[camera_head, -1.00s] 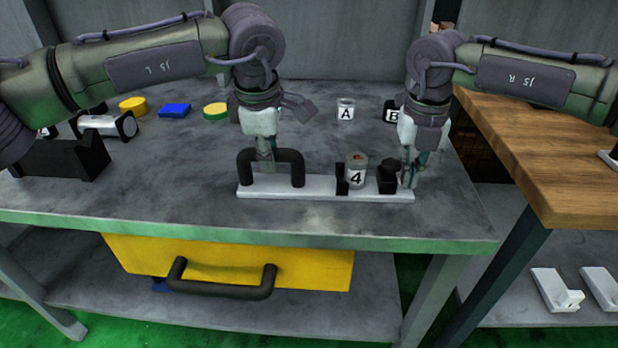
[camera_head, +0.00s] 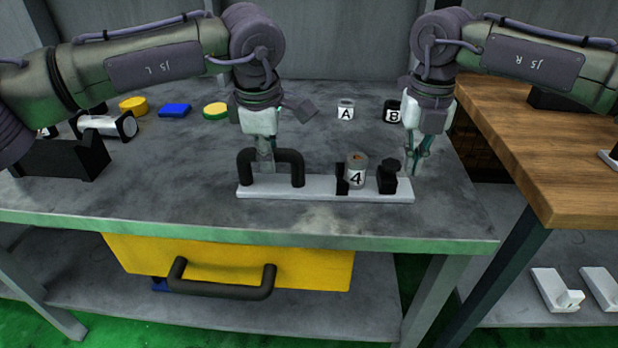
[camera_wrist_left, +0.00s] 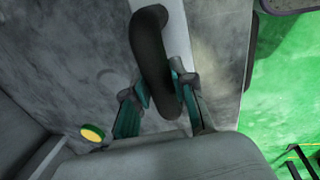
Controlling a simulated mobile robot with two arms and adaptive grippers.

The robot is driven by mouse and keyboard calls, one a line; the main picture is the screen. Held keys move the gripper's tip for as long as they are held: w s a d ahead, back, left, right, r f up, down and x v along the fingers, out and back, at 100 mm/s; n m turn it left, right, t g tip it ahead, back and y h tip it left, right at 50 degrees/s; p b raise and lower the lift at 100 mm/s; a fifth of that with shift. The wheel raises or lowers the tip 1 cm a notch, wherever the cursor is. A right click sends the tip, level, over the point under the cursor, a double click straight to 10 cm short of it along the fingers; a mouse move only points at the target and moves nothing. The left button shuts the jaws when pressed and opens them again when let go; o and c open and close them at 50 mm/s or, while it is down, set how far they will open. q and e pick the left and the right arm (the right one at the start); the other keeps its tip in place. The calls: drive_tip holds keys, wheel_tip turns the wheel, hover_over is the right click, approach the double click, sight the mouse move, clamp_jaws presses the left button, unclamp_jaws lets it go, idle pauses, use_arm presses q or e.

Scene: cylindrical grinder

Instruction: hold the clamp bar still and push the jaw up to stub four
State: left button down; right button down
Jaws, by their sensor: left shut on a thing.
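The clamp bar (camera_head: 322,188) is a white bar lying on the grey table, with a black arched handle (camera_head: 271,156) at its left end. My left gripper (camera_head: 265,168) is shut on this handle; the left wrist view shows its fingers around the handle (camera_wrist_left: 155,60). Stub four (camera_head: 356,173), a grey cylinder with a white "4" label, stands upright beside a black fixed block (camera_head: 341,180). The black sliding jaw (camera_head: 388,180) stands to its right, with a visible gap between them. My right gripper (camera_head: 412,170) is just right of the jaw, apart from it; its finger opening is unclear.
Cylinders A (camera_head: 346,110) and B (camera_head: 392,112) stand behind. Yellow, blue and green-yellow pieces and a black cradle (camera_head: 60,160) are at the left. A wooden table (camera_head: 560,150) adjoins at right. The table in front of the bar is clear.

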sight(388, 162)
use_arm(q)
drive_tip(key=shift+d, duration=0.1)
use_arm(e)
drive_tip(key=shift+s+a, duration=0.1)
drive_tip(key=shift+a, duration=2.1)
drive_tip(key=shift+r, duration=0.5)
drive_tip(key=shift+d+r, duration=0.15)
drive_tip(key=shift+r, duration=0.85)
drive_tip(key=shift+d+r, duration=0.2)
drive_tip(key=shift+r, duration=0.8)
drive_tip(key=shift+d+r, duration=0.15)
drive_tip(key=shift+r, duration=0.85)
use_arm(q)
drive_tip(key=c, duration=0.9)
unclamp_jaws()
drive_tip(key=r, duration=0.4)
drive_tip(key=s+r, duration=0.1)
drive_tip(key=r, duration=0.3)
drive_tip(key=s+r, duration=0.1)
drive_tip(key=r, duration=0.2)
drive_tip(key=shift+s+r, duration=0.15)
drive_tip(key=shift+r, duration=0.25)
